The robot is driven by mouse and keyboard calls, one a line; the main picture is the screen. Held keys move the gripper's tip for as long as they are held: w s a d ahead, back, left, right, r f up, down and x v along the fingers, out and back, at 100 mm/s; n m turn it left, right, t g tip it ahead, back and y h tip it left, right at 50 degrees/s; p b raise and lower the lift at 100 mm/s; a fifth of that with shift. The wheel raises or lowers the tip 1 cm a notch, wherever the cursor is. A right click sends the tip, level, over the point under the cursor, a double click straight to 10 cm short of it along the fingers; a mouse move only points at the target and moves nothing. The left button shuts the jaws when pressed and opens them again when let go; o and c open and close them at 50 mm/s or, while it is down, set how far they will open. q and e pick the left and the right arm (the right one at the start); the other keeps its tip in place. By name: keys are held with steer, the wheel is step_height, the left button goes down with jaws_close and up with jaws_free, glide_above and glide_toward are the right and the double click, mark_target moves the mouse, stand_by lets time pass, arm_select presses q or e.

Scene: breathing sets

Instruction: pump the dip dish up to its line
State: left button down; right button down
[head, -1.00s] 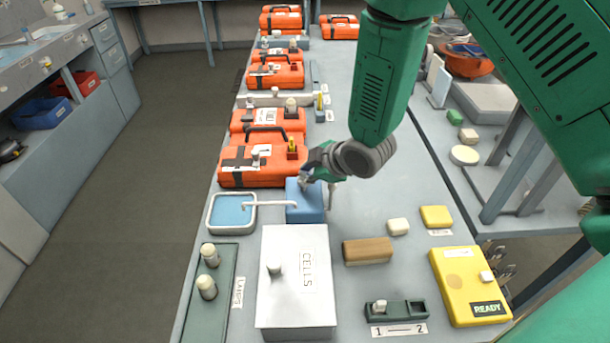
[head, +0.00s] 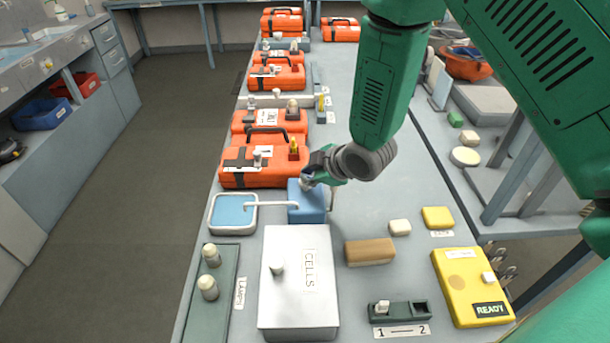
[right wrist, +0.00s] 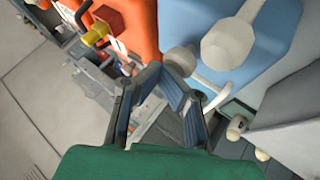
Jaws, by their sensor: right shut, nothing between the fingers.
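The dip dish (head: 219,226) is a pale-rimmed tray on the bench, with blue showing inside. Its line cannot be made out. To its right stands a blue pump block (head: 309,213) with a pale spout (head: 270,205) reaching left over the dish. My right gripper (head: 308,180) is at the top of the pump block, shut with nothing between its fingers. In the right wrist view the fingers (right wrist: 165,80) are beside the blue block (right wrist: 205,18) and its pale round knob (right wrist: 228,45). Whether they touch the knob cannot be told. My left gripper is not in view.
Orange cases (head: 230,174) stand just behind the pump. A pale CELLS box (head: 300,290) is in front, with a lamp tray (head: 225,265) on its left. A brown block (head: 370,251), a two-slot holder (head: 399,312) and a yellow READY case (head: 462,275) lie to the right.

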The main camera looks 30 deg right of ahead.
steer(key=shift+a+r+p, duration=0.15)
steer(key=shift+r+p, duration=0.4)
steer(key=shift+r, duration=0.15)
steer(key=shift+a+r+p, duration=0.1)
steer(key=shift+r+p, duration=0.45)
steer(key=shift+r, duration=0.15)
step_height(320, 180, up, 5)
steer(key=p, duration=0.4)
